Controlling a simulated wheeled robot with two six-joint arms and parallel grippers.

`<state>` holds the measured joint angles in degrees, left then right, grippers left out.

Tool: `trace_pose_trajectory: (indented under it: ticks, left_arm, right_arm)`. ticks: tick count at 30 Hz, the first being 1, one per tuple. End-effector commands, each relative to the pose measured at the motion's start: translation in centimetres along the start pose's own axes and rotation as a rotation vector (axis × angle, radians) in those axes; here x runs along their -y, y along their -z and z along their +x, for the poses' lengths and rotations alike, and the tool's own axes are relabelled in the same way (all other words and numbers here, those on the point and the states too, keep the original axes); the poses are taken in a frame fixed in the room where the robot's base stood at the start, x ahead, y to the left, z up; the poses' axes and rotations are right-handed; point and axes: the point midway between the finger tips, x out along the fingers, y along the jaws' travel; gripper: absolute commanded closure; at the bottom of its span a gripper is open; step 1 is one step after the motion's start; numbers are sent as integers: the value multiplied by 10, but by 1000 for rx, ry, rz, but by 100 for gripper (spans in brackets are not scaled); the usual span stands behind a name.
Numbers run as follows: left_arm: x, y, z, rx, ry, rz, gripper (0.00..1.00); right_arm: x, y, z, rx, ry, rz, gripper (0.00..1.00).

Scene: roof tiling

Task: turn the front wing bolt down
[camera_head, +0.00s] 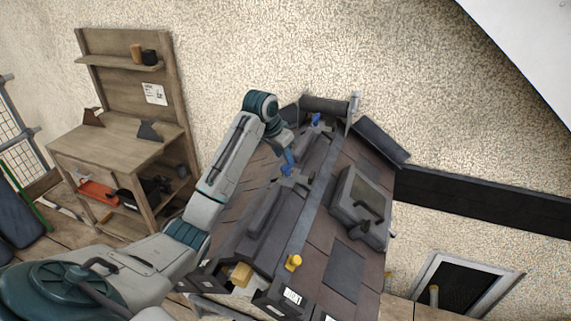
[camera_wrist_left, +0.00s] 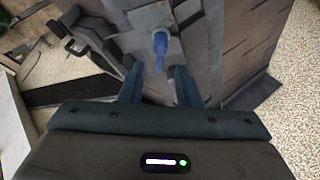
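The front wing bolt (camera_head: 286,171) is bright blue and stands on a grey metal plate on the roof. A second blue wing bolt (camera_head: 316,119) stands farther back near the ridge. My left gripper (camera_head: 289,157) is just above and behind the front bolt. In the left wrist view the two dark teal fingers (camera_wrist_left: 158,70) are apart with nothing between them. The blue bolt (camera_wrist_left: 159,45) shows just beyond the fingertips, roughly centred in the gap; touching cannot be seen. My right gripper is not in view.
A roof window (camera_head: 362,205) is set into the tiles to the right. A yellow knob (camera_head: 293,262) stands at the near end of the metal strip. A wooden workbench (camera_head: 115,145) stands at the left by the rough wall.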

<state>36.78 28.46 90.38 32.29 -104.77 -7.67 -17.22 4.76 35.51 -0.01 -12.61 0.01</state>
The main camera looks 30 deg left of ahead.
Motion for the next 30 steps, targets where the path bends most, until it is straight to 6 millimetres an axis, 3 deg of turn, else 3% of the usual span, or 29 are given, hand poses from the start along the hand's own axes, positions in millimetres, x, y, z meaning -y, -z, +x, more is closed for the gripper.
trace_pose_trajectory:
  ticks: [1,6,12,30]
  left_arm:
    - [1,-1,-8,-5,5,1,70]
    - [1,-1,-41,-4,4,0,70]
    - [0,0,-62,-2,1,0,70]
    - [0,0,-65,1,1,0,70]
  right_arm:
    - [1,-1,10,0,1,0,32]
    - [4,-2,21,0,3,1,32]
    - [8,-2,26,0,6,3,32]
    - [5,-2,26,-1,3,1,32]
